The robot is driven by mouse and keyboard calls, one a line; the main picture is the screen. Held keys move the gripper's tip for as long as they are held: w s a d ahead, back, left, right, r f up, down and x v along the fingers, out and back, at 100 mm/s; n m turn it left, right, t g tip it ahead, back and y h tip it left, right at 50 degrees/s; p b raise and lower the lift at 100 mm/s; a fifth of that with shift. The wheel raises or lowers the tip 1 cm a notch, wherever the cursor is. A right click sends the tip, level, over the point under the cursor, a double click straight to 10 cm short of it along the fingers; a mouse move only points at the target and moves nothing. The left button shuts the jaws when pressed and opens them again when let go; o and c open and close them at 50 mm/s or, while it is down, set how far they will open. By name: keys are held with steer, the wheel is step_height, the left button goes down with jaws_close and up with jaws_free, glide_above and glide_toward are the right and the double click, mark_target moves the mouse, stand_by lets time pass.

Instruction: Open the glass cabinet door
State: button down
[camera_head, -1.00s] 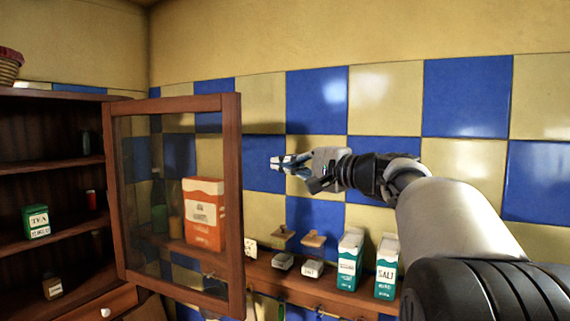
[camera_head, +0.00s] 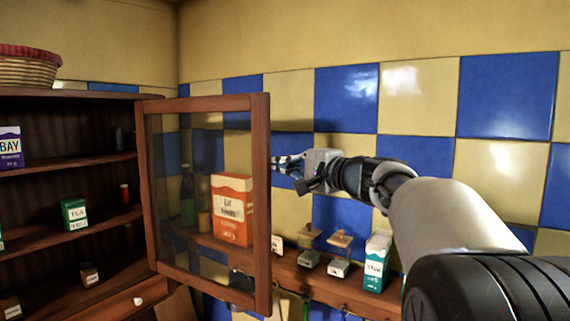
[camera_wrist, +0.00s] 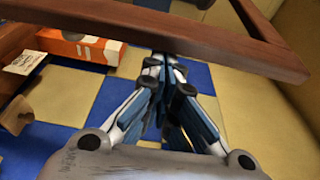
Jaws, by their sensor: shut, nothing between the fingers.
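The glass cabinet door (camera_head: 262,190) has a brown wooden frame and a clear pane. It stands swung out from the cabinet (camera_head: 66,94), whose shelves show at the left. My gripper (camera_head: 276,163) is at the right of the door's free edge, with its fingertips close to or partly behind that edge in the head view. In the wrist view my gripper (camera_wrist: 168,62) is shut and empty, with its tips near the door's frame (camera_wrist: 190,36). I cannot tell whether they touch it.
An orange box (camera_head: 247,211) stands on the wall shelf (camera_head: 345,285), partly seen through the pane. Scales and a green-and-white carton (camera_head: 377,262) stand to its right. A basket (camera_head: 28,68) sits on top of the cabinet. The shelves hold a tea tin (camera_head: 74,214) and other goods.

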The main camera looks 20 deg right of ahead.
steer(key=s+a+m+h+b, duration=0.1)
steer(key=s+a+b, duration=0.4)
steer(key=a, duration=0.6)
steer(key=s+h, duration=0.1)
steer(key=s, duration=0.1)
steer(key=shift+s+a+m+t+b, duration=0.3)
steer(key=shift+s+a+b, duration=0.05)
steer(key=shift+r, duration=0.15)
step_height(320, 180, up, 10)
steer(key=shift+f, duration=0.2)
